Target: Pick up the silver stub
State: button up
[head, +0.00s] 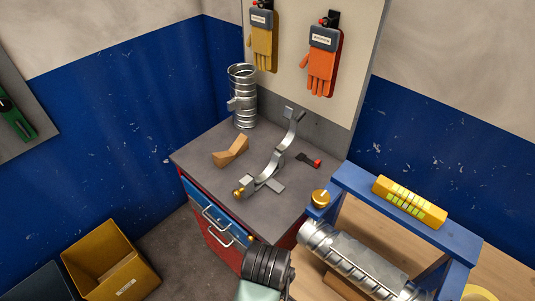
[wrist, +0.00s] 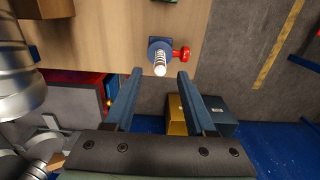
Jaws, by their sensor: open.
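The silver stub (head: 243,97) appears to be the short ribbed metal duct piece with a small side branch. It stands upright at the back left of the grey cabinet top (head: 205,155) in the head view. I cannot clearly make it out in the wrist view. My gripper (wrist: 160,73) is open in the wrist view, with nothing between its two fingers. The fingers extend toward the wooden bench edge, apart from the stub. In the head view my dark ribbed wrist is low, in front of the cabinet, and the fingers cannot be made out.
A curved metal clamp (head: 275,160), a tan wooden block (head: 231,151) and a small red-tipped tool (head: 309,160) lie on the cabinet top. A long silver duct (head: 360,262) lies at the bench, beside a blue frame (head: 405,215). A yellow bin (head: 112,264) stands on the floor.

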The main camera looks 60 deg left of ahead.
jog(key=shift+f+p, duration=0.85)
jog(key=shift+f, duration=2.85)
grip_shut()
